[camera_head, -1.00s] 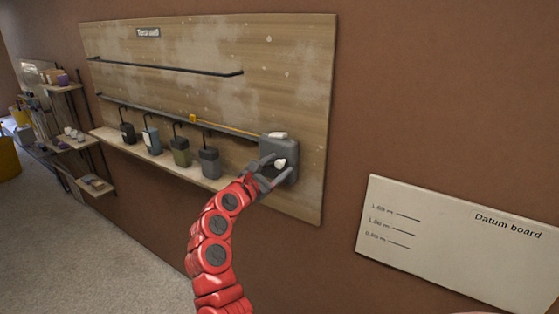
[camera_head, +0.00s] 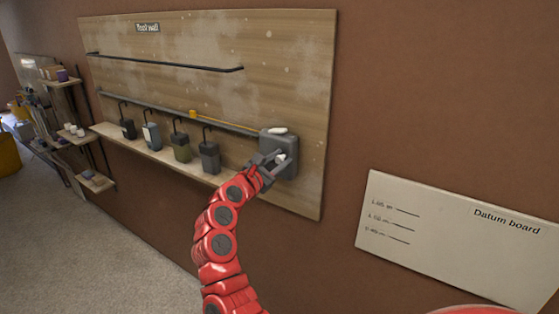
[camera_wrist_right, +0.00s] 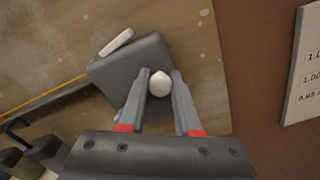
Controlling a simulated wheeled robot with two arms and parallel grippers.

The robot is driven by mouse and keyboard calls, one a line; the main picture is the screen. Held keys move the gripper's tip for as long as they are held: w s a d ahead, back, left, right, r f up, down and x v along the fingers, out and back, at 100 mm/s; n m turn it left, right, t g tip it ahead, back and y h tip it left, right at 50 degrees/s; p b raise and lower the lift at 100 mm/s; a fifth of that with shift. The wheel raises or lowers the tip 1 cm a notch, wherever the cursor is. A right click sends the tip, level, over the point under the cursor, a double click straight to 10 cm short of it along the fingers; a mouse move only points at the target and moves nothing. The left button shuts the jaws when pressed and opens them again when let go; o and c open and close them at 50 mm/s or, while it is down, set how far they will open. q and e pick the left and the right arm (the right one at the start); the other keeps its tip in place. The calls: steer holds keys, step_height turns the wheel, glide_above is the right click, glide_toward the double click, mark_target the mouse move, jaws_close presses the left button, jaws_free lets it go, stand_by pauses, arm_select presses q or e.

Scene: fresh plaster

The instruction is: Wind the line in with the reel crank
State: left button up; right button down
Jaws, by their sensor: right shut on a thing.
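The reel is a grey box (camera_head: 291,143) mounted at the right end of the lower rail on the tool wall; it also shows in the right wrist view (camera_wrist_right: 140,62). A white knob of the crank (camera_wrist_right: 160,83) sits between the fingers of my right gripper (camera_head: 275,164), which is shut on it. The yellow line (camera_head: 232,123) runs left from the reel along the rail to a small yellow block (camera_head: 193,114). The crank's arm is mostly hidden by the fingers. A white piece (camera_head: 278,131) lies on top of the reel. My left gripper is out of view.
Several dark containers, such as a green one (camera_head: 182,148), hang on hooks left of the reel, above a wooden ledge (camera_head: 160,152). An upper black rail (camera_head: 170,63) is empty. A datum board (camera_head: 460,240) is on the wall at right. Shelves (camera_head: 75,135) stand far left.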

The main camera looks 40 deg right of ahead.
mark_target(262, 148)
steer(key=shift+n, duration=0.3)
